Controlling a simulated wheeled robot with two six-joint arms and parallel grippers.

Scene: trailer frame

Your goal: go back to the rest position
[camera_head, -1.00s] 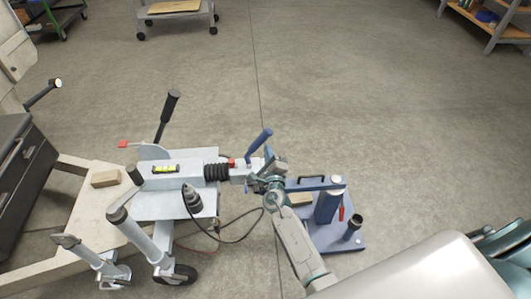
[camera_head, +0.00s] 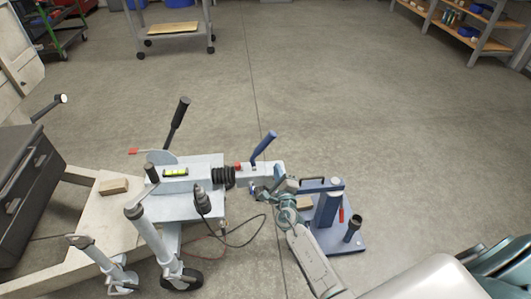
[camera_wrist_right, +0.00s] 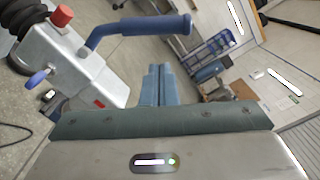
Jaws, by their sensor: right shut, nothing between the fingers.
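My right gripper (camera_head: 257,190) is at the front end of the trailer coupling (camera_head: 262,174), just below its blue lever (camera_head: 264,144). In the right wrist view its two fingers (camera_wrist_right: 158,82) are together with nothing between them. The coupling (camera_wrist_right: 75,65) with a red knob (camera_wrist_right: 62,16) lies to the left there, and the lever (camera_wrist_right: 140,27) stretches beyond and above the fingers. A gap shows between fingers and lever. My left gripper does not show.

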